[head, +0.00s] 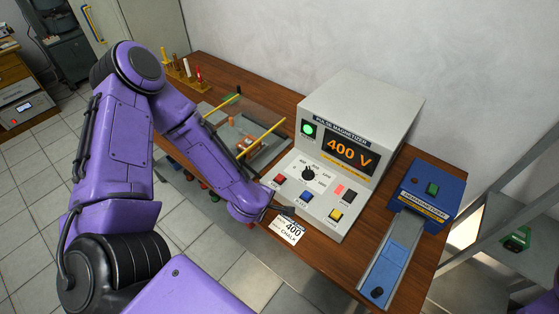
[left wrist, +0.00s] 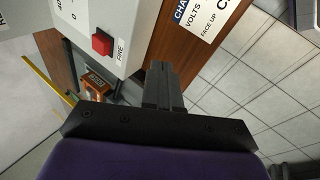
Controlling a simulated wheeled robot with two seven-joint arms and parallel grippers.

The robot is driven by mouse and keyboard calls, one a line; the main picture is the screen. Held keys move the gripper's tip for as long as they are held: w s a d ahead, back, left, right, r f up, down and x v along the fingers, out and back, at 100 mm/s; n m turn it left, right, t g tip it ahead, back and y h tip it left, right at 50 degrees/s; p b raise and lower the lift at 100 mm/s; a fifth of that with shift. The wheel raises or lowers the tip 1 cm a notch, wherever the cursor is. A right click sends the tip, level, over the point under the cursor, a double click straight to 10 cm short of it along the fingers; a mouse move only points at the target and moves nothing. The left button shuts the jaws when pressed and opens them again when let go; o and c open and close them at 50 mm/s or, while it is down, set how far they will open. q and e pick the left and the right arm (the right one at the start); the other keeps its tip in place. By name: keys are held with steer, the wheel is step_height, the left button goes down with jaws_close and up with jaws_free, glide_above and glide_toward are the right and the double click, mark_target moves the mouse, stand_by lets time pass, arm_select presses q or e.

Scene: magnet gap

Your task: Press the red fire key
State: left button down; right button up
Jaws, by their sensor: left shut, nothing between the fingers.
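The pulse magnetizer (head: 345,150) is a pale sloped box with an orange 400 V display and a lit green lamp. Its red fire key (head: 280,178) is at the left of the panel. In the left wrist view the red key (left wrist: 102,41), labelled FIRE, is unpressed-looking and left of my fingertips. My left gripper (head: 288,211) is shut and empty, just off the panel's front edge, apart from the key. Its dark fingers also show in the left wrist view (left wrist: 160,72). My right gripper is out of view.
A blue key (head: 306,196) and yellow key (head: 335,214) share the panel, with a black dial (head: 308,173). A blue demagnetizer (head: 431,190) stands right. A fixture with yellow rods (head: 262,137) stands behind my left forearm.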

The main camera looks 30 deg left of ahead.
arm_select(q)
steer(key=w+a+r+n+t+h, duration=0.1)
steer(key=w+a+r+n+t, duration=0.1)
steer(key=w+r+n, duration=0.5)
steer(key=w+r+t, duration=0.1)
steer(key=w+r, duration=0.3)
steer(key=shift+a+n+h, duration=0.3)
steer(key=shift+a+n, duration=0.05)
steer(key=shift+n, duration=0.05)
steer(key=shift+f, duration=0.1)
steer(key=b, duration=0.8)
glide_above(279, 179)
step_height(279, 179, down, 8)
steer(key=shift+s+f, duration=0.1)
steer(key=shift+f+b, duration=0.3)
steer(key=shift+b, duration=0.15)
steer(key=shift+f, duration=0.1)
steer(key=shift+f+b, duration=0.3)
